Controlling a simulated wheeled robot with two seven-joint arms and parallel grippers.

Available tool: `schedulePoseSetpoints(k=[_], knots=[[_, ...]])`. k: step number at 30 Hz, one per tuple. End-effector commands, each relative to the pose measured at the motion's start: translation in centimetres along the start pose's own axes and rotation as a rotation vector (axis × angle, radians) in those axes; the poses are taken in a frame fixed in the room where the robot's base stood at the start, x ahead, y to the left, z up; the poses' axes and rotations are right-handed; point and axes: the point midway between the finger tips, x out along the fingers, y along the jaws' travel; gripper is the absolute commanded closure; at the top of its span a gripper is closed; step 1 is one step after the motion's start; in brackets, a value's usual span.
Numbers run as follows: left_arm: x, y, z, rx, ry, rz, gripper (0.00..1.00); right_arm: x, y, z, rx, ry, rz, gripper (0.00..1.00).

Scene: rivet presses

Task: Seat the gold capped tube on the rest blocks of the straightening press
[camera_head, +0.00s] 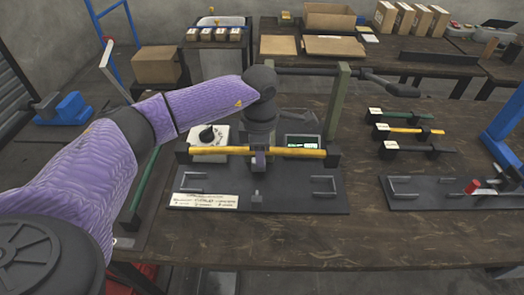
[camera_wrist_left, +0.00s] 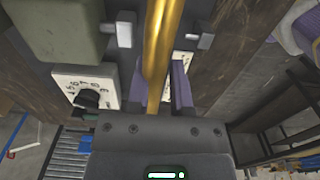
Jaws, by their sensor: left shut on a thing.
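The gold tube (camera_head: 225,151) lies level across the straightening press, left to right, with dark pieces at both ends. I cannot tell whether these are its caps or the rest blocks. My left gripper (camera_head: 258,160) comes down from above and is shut on the tube's middle. In the left wrist view the gold tube (camera_wrist_left: 160,50) runs between the purple fingers (camera_wrist_left: 161,88). The press has a dark base plate (camera_head: 290,201) and green posts (camera_head: 338,100). Whether the tube touches the rest blocks or hangs just above them is unclear. My right gripper is not in view.
A white dial box (camera_head: 222,133) and a lit display (camera_head: 302,142) stand behind the tube. Green, yellow and dark bars lie on the right, beside another dark plate (camera_head: 440,195). Cardboard boxes (camera_head: 330,17) stand on the back table. The wooden table front (camera_head: 300,240) is clear.

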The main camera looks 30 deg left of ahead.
Motion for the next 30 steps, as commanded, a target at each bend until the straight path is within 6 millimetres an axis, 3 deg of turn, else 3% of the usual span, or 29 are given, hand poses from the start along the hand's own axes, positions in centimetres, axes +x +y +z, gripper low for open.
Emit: schedulePoseSetpoints(k=[8,24,30], knots=[[0.7,0.0,0.0,0.003,0.000,0.000,1.00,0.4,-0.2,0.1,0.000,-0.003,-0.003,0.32],[7.3,0.0,0.0,0.002,0.001,-0.001,1.00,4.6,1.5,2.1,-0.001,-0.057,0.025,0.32],[7.4,0.0,0.0,0.002,0.000,0.001,1.00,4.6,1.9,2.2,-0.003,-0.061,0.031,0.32]])
